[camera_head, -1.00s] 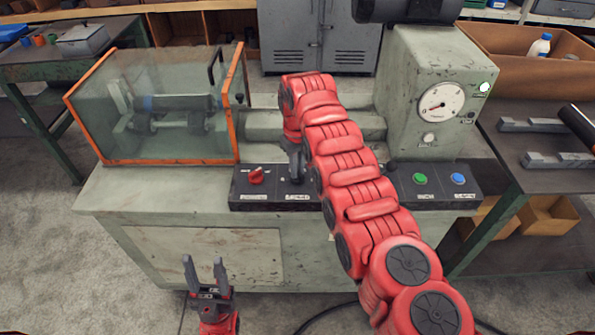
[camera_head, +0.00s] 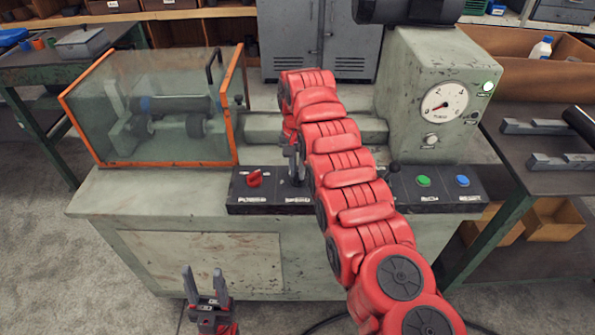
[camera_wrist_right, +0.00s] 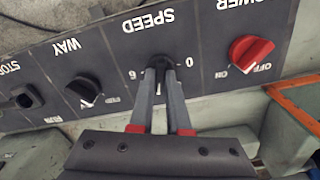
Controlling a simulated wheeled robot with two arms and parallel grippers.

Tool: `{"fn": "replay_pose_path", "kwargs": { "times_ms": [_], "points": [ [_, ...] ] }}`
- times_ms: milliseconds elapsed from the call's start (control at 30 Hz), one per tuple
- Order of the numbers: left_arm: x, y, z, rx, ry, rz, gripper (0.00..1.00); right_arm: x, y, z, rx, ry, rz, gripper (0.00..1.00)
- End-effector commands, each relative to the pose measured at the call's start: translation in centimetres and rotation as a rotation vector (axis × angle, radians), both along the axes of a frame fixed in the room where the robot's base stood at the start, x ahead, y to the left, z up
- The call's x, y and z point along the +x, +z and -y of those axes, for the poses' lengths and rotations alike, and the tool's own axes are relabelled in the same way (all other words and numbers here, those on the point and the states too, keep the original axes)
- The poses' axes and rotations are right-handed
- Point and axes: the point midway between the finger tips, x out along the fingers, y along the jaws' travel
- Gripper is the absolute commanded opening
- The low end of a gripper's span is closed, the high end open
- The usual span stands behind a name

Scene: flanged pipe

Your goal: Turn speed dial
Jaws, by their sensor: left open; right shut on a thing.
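The speed dial (camera_wrist_right: 160,63) is a small black knob on the dark control panel (camera_head: 238,190), under an upside-down SPEED label with 0 and 6 marks in the right wrist view. My right gripper (camera_wrist_right: 160,70) is shut on the dial, a fingertip on each side. The fingers hide much of the knob, so I cannot tell its exact setting. In the head view my right gripper (camera_head: 293,165) is over the panel, with the dial hidden behind it and the arm. My left gripper (camera_head: 206,285) is open and empty, low in front of the machine, away from the panel.
A red power knob (camera_wrist_right: 250,52) sits beside the dial, and a black WAY knob (camera_wrist_right: 84,90) on its other side. Green (camera_head: 424,181) and blue (camera_head: 462,181) buttons are at the panel's right. A glass guard (camera_head: 165,110) with orange edges stands left. A round gauge (camera_head: 444,103) is upper right.

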Motion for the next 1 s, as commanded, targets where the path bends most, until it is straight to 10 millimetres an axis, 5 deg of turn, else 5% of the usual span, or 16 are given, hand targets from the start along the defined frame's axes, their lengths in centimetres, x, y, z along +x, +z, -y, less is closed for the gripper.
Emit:
{"fn": "replay_pose_path", "kwargs": {
  "times_ms": [400, 933, 967, 1000],
  "points": [
    [-0.01, -0.21, 0.00, 0.000, 0.000, 0.000, 0.50, -0.03, 0.01, 0.01, -0.001, -0.173, -0.001, 0.00],
    [-0.01, -0.22, 0.00, 0.000, 0.000, 0.000, 0.50, -0.01, 0.00, 0.01, -0.001, -0.194, 0.000, 0.00],
    [0.00, -0.23, 0.00, 0.000, 0.000, 0.000, 0.50, -0.01, 0.00, 0.01, -0.001, -0.193, 0.000, 0.20],
    [0.00, -0.23, 0.00, 0.000, 0.000, 0.000, 0.50, -0.01, 0.00, 0.01, -0.001, -0.193, 0.000, 0.27]
  ]
}}
